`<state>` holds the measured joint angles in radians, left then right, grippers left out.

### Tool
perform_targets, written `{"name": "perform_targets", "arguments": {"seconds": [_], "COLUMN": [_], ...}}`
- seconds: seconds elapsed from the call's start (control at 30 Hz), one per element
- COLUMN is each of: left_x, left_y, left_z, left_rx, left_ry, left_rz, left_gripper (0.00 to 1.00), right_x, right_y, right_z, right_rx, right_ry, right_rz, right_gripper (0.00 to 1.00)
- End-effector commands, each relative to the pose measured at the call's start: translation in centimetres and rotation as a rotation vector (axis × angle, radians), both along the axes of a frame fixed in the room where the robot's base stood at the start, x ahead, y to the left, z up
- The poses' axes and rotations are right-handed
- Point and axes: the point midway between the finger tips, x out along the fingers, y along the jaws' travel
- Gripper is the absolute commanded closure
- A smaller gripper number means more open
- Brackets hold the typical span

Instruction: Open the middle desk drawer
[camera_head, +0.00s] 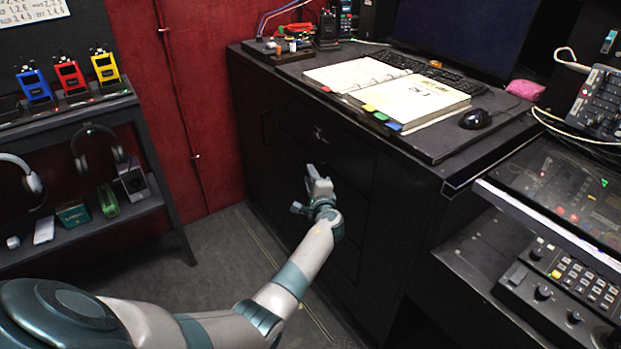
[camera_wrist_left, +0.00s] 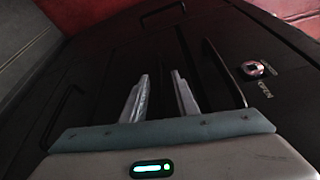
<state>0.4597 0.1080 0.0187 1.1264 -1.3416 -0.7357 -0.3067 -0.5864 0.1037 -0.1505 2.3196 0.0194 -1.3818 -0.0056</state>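The black desk (camera_head: 245,95) has dark drawer fronts, hard to tell apart in the head view. My left gripper (camera_head: 317,178) is in front of them, below a small silvery button (camera_head: 318,133). In the left wrist view, its two pale fingers (camera_wrist_left: 160,76) stand apart with nothing visible between them. A dark bar handle (camera_wrist_left: 222,72) is to the right of the fingers, apart from them. Beyond it is the button (camera_wrist_left: 258,69) with an "OPEN" label. Another bar handle (camera_wrist_left: 62,115) is at the left. Which handle is the middle drawer's, I cannot tell. My right gripper is out of view.
An open binder (camera_head: 405,95), a keyboard (camera_head: 430,72) and a mouse (camera_head: 475,119) lie on the desk top. A shelf (camera_head: 150,210) with radios and headphones stands at the left. Control panels (camera_head: 570,200) are at the right. The floor (camera_head: 215,240) between shelf and desk is clear.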

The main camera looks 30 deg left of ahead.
Motion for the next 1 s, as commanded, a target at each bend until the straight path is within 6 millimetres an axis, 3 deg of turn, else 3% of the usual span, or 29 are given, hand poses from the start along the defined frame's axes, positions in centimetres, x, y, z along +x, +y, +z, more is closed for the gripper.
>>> {"name": "perform_targets", "arguments": {"seconds": [0.17, 0.3, 1.0], "left_x": [0.0, -0.01, -0.04], "left_y": [0.01, 0.0, -0.03], "left_z": [0.01, 0.01, -0.04], "left_rx": [0.0, 0.0, 0.0], "left_ry": [0.0, 0.0, 0.001], "left_rz": [0.0, 0.0, 0.0], "left_gripper": [0.73, 1.0, 1.0], "right_x": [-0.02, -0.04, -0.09], "right_y": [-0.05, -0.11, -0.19], "right_z": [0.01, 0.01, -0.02], "right_rx": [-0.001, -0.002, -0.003], "right_ry": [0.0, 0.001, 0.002], "right_rz": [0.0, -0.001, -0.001], "right_gripper": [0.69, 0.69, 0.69]}}
